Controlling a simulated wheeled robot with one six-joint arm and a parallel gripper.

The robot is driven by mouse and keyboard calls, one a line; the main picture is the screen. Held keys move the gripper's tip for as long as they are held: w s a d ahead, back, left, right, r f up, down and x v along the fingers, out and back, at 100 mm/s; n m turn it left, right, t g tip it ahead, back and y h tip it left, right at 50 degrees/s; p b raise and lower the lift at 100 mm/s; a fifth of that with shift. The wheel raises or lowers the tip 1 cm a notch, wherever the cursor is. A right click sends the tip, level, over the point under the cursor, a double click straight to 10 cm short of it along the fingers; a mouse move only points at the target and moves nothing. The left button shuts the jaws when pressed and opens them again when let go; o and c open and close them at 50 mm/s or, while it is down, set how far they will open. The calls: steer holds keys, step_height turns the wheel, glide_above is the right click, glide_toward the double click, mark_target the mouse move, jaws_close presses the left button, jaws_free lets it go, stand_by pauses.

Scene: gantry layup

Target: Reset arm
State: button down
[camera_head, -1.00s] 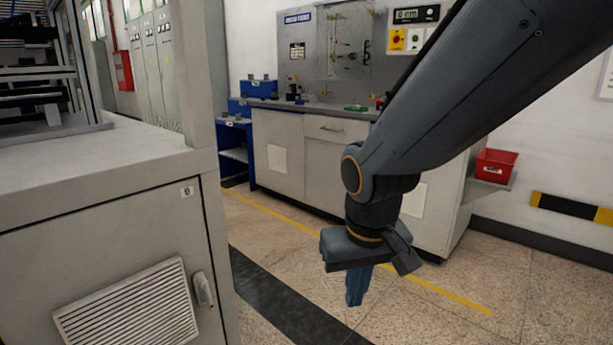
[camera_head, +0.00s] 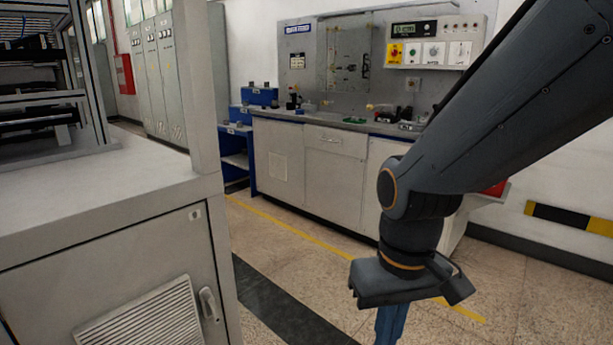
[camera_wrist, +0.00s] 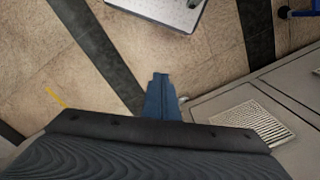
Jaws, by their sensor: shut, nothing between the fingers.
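My gripper (camera_head: 391,324) hangs from my arm at the lower right of the head view, pointing down over the bare floor. Its blue fingers are shut with nothing between them, and their tips run off the bottom of that view. In the wrist view the shut fingers (camera_wrist: 161,98) show in the middle, above the tiled floor. They touch nothing that I can see.
A grey cabinet (camera_head: 110,235) with a vent and handle stands close on the left. A workbench (camera_head: 310,160) with a control panel (camera_head: 432,42) stands behind my arm. A red bin (camera_head: 494,188) is partly hidden by my arm. Open floor lies between the cabinet and workbench.

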steer(key=d+r+m+p, duration=0.2)
steer(key=d+r+p, duration=0.5)
steer(key=p, duration=0.5)
steer(key=shift+s+r, duration=0.45)
steer(key=shift+r, duration=0.15)
steer(key=shift+d, duration=0.1)
